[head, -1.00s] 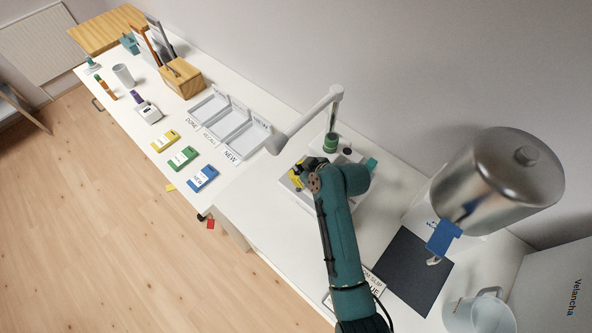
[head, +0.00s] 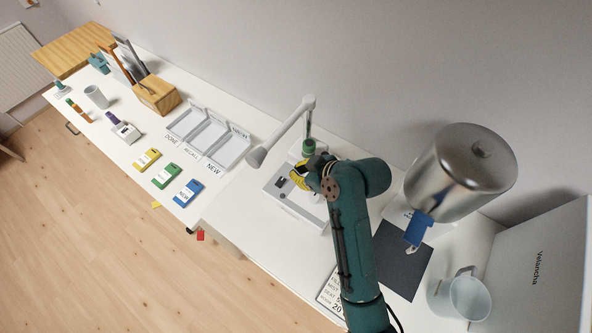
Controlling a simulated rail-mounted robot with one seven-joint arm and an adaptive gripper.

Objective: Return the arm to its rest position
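My arm, dark teal, rises from the bottom of the head view and bends at an elbow over the counter. My gripper (head: 301,176), with yellow parts, hangs at the end of the arm, over or near a white-grey device (head: 300,205) on the counter. The arm hides much of the gripper, and its fingers are too small to read. I see nothing clearly held in it.
A white lamp arm (head: 285,132) stands close behind my gripper. A large metal cylinder (head: 462,172), a dark mat (head: 400,262) and a clear mug (head: 460,297) lie right. Grey trays (head: 210,138) and coloured cards (head: 167,175) lie left.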

